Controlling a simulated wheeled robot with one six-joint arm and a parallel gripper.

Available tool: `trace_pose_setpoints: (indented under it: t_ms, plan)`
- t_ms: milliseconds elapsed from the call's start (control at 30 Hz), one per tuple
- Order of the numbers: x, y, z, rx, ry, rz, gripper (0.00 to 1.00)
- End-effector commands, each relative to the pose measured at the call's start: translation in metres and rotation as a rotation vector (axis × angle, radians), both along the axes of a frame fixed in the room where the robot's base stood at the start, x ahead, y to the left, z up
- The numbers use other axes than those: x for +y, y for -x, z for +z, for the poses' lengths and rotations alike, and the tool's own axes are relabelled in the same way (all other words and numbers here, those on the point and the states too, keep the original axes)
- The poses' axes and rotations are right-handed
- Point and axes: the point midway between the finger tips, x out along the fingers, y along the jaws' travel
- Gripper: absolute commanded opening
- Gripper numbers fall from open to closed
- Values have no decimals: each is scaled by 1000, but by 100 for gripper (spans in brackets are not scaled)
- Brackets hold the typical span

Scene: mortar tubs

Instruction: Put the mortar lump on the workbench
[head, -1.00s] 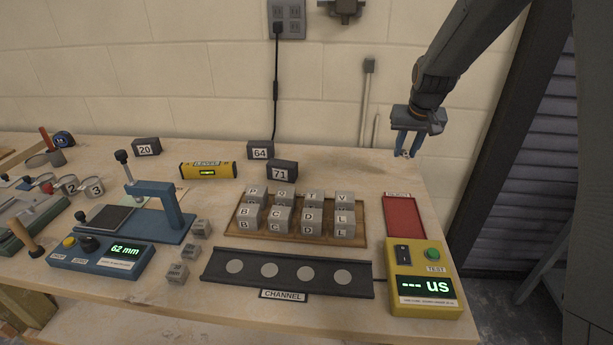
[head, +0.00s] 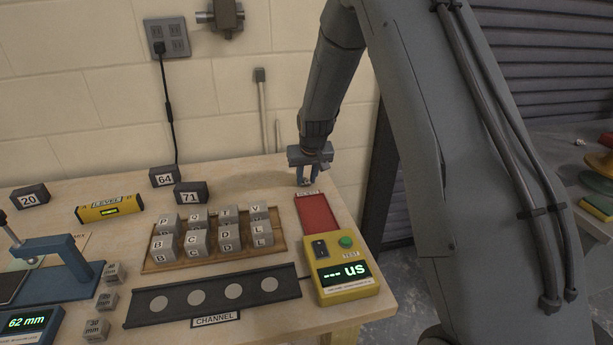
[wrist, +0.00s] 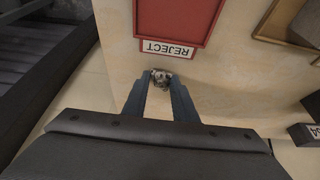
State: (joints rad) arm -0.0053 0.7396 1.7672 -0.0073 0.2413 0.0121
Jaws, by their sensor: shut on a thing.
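The mortar lump (wrist: 161,78) is a small, rough grey piece between my fingertips in the wrist view. My gripper (wrist: 160,88) is shut on it. In the head view my gripper (head: 306,183) points down over the back right part of the workbench (head: 255,182), just behind the red REJECT tray (head: 317,213). The lump is low near the bench top; I cannot tell whether it touches the wood. In the head view it is small and partly hidden by the fingers.
A yellow tester (head: 343,268) stands in front of the red tray. A wooden board (head: 183,262) with lettered cubes lies to the left, behind the dark CHANNEL rail (head: 212,296). Dark blocks marked 64 (head: 165,177) and 71 (head: 190,192) stand further left. Bare wood surrounds my gripper.

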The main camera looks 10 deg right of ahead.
Motion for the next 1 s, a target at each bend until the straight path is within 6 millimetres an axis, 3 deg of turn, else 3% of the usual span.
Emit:
trace_pose_setpoints:
  t_ms: [267,300,400,733,1000]
  plan:
    - [0,0,-3,0,0,0,2]
    - [0,0,-3,1,0,0,29]
    - [0,0,-3,1,0,0,44]
    - [0,0,0,0,0,0,44]
    - [0,10,26,-3,0,0,44]
